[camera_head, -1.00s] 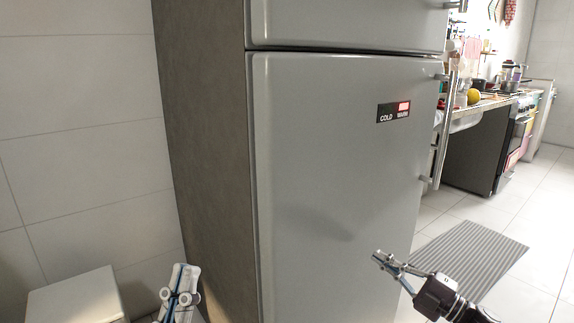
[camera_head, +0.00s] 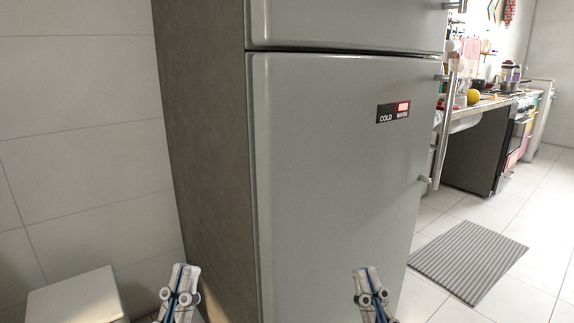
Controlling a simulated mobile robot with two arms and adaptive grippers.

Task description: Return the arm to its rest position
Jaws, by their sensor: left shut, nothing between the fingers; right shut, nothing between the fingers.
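My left gripper (camera_head: 179,296) is at the bottom of the head view, left of centre, in front of the fridge's dark side panel. It points upward and is shut and empty. My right gripper (camera_head: 369,291) is at the bottom, right of centre, in front of the fridge's lower door. It also points upward, shut and empty. The two grippers sit at about the same height with a similar pose. The rest of both arms is out of the picture.
A grey fridge (camera_head: 330,170) with a long vertical handle (camera_head: 440,135) fills the middle. A white box-like object (camera_head: 75,297) stands at lower left by the tiled wall. A striped mat (camera_head: 468,258) lies on the right floor. A cluttered counter (camera_head: 492,100) stands beyond; the right floor is mostly clear.

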